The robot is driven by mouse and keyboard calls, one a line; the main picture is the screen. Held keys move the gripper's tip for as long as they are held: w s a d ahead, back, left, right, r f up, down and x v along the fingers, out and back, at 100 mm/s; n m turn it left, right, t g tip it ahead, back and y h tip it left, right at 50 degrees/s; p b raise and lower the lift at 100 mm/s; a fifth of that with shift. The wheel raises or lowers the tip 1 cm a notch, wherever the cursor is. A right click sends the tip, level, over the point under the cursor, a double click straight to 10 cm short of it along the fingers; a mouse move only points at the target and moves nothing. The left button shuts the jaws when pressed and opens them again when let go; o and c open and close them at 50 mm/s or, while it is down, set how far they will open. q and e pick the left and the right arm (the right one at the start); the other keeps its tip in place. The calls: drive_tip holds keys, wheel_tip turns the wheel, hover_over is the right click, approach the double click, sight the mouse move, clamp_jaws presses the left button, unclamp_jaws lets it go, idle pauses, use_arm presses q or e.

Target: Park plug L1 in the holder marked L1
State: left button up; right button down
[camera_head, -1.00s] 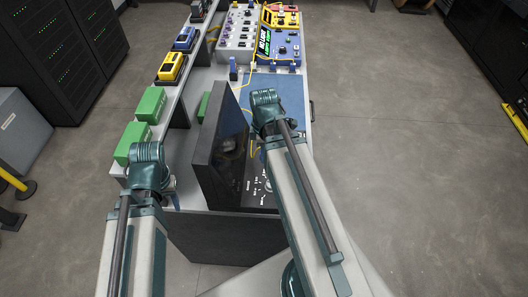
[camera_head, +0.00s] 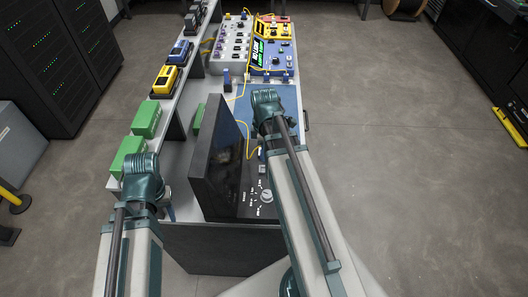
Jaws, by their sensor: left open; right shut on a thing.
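My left gripper (camera_head: 168,207) hangs under its teal wrist at the near left of the bench. Only a small part of it shows, beside the black screen housing, and I see nothing in it. My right gripper (camera_head: 262,157) is mostly hidden under its teal wrist, over the bench to the right of the screen. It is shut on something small. A yellow cable (camera_head: 240,122) runs from the instruments at the back down towards it. Plug L1 itself and the holder marked L1 cannot be made out at this size.
The black splicer-like unit (camera_head: 212,158) with upright screen stands between my arms. Behind are a blue mat (camera_head: 285,100), a grey panel (camera_head: 231,47) with several knobs and a blue-yellow meter (camera_head: 271,55). A left shelf bears green boxes (camera_head: 146,118) and a yellow device (camera_head: 164,79).

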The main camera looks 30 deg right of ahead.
drive_tip(key=shift+f+b, duration=2.35)
drive_tip(key=shift+f, duration=0.25)
drive_tip(key=shift+f+b, duration=0.55)
drive_tip(key=c, duration=0.7)
unclamp_jaws()
drive_tip(key=shift+o, duration=0.2)
drive_tip(key=shift+r, duration=0.1)
wheel_tip(320, 180, up, 14)
drive_tip(key=p, duration=1.4)
